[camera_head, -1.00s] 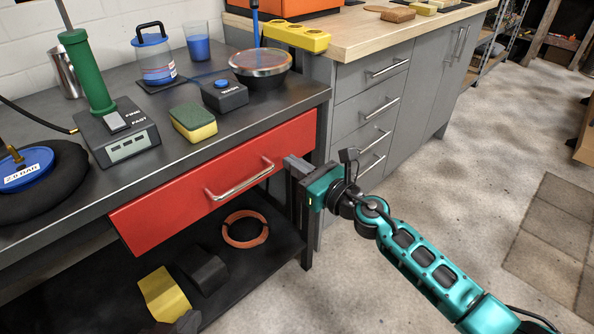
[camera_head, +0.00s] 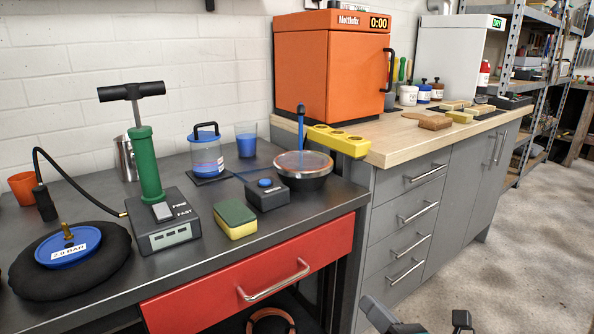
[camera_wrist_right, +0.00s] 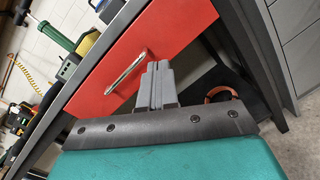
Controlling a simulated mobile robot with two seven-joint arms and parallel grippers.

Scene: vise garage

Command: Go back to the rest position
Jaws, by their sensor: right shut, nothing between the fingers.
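My right gripper (camera_wrist_right: 157,85) is shut with nothing between its fingers. In the right wrist view its grey fingertips appear in front of the red drawer (camera_wrist_right: 150,45), beside the metal handle (camera_wrist_right: 126,74); whether they touch cannot be told. In the head view only the top of my right gripper (camera_head: 385,318) shows at the bottom edge, right of the red drawer (camera_head: 250,285). The drawer sits under the dark workbench and looks closed. My left gripper is out of view.
On the dark bench (camera_head: 300,222) stand a green pump (camera_head: 148,165), a sponge (camera_head: 235,218), a black button box (camera_head: 266,194) and a covered bowl (camera_head: 303,170). Grey cabinets (camera_head: 405,215) and an orange oven (camera_head: 330,70) stand right. The floor (camera_head: 540,230) at right is clear.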

